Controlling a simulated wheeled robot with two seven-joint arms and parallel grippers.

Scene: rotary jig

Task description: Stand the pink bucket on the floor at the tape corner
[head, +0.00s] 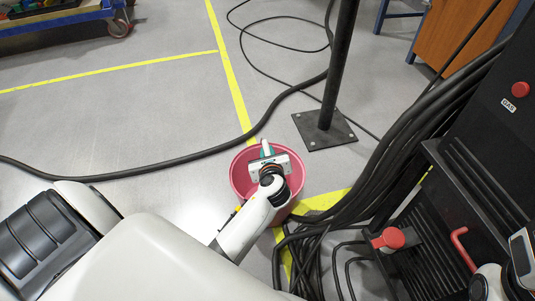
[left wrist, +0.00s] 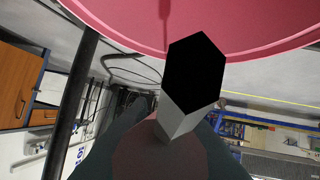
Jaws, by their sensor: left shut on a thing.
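The pink bucket (head: 238,182) is below the centre of the head view, and its pink side fills the top of the left wrist view (left wrist: 260,25). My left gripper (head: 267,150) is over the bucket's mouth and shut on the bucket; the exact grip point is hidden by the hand. I cannot tell whether the bucket's base touches the floor. Yellow tape (head: 322,201) meets at a corner just right of and below the bucket, partly covered by the bucket and cables. My right gripper's fingers are not seen.
A black post on a square base plate (head: 324,131) stands right of the bucket. Thick black cables (head: 367,195) run beside a dark machine (head: 480,150) with a red-handled plug (head: 390,239). Another cable (head: 130,172) crosses the floor. Bare floor lies to the left.

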